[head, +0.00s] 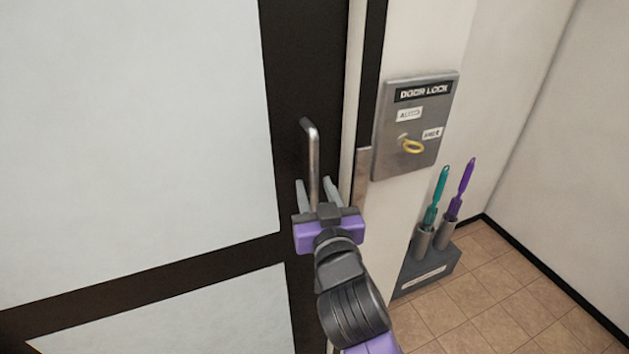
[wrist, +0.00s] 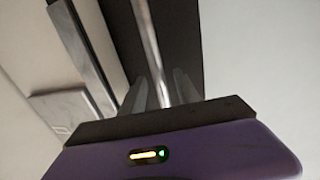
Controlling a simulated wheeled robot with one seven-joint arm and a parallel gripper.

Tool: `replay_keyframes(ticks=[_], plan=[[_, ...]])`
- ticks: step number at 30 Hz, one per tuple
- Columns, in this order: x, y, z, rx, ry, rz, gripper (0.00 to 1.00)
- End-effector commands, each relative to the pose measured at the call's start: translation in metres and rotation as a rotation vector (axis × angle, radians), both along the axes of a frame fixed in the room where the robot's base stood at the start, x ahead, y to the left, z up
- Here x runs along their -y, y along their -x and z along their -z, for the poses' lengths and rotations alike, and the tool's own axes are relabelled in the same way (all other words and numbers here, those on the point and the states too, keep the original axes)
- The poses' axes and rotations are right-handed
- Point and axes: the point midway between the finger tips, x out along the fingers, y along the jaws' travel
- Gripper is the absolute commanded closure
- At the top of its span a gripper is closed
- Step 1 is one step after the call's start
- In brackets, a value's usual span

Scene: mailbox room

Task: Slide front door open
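The front door (head: 150,120) fills the left of the head view, with pale panels in a dark frame. Its handle (head: 312,150) is an upright grey metal bar on the dark frame near the door's right edge. My gripper (head: 315,188) is at the lower part of the handle, with its two fingers apart, one on each side of the bar. In the wrist view the handle (wrist: 150,45) runs down between the open fingers (wrist: 161,92). A gap seems to show beside the bar; I cannot tell whether either finger touches it.
The tiled floor (head: 500,300) at right is clear.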

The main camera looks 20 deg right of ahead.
Motion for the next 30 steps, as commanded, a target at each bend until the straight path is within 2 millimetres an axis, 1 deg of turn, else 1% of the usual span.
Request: replay_keyframes(ticks=[1,5,13,14,15,19,30], plan=[[0.0015,-0.0055,-0.0018,0.001,0.000,0.001,0.62],[0.0031,-0.0124,-0.0009,0.001,0.000,0.000,0.62],[0.0032,-0.0139,-0.0001,0.001,0.000,0.000,0.62],[0.0032,-0.0138,-0.0001,0.001,0.000,0.000,0.66],[0.0032,-0.0138,-0.0001,0.001,0.000,0.000,0.74],[0.0030,-0.0138,-0.0001,0.001,0.000,0.000,0.99],[0.0030,-0.0136,-0.0002,0.001,0.000,0.000,1.00]])
